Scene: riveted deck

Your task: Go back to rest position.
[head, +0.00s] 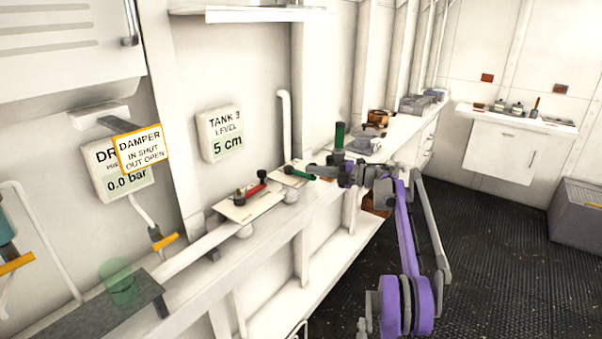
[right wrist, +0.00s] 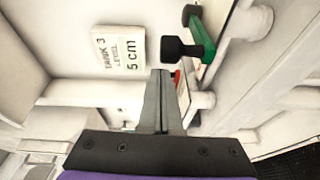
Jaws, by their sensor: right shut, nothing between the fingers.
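My right arm, purple and grey, reaches in from the lower right in the head view. Its gripper (head: 342,175) is near the far end of the green-handled valve (head: 299,173) on the wall ledge. In the right wrist view the two grey fingers (right wrist: 160,74) are together with nothing between them. The green handle (right wrist: 203,42) and a black knob (right wrist: 180,50) show just beyond the fingertips. I cannot tell whether the fingers touch the knob. My left gripper is not in view.
A red-handled valve (head: 252,191) sits on the ledge (head: 262,222). A translucent green cylinder (head: 122,287) stands at the lower left. A green bottle-like cylinder (head: 339,136) stands beyond my gripper. The dark deck (head: 480,240) to the right is open, with a grey bin (head: 577,222) at its edge.

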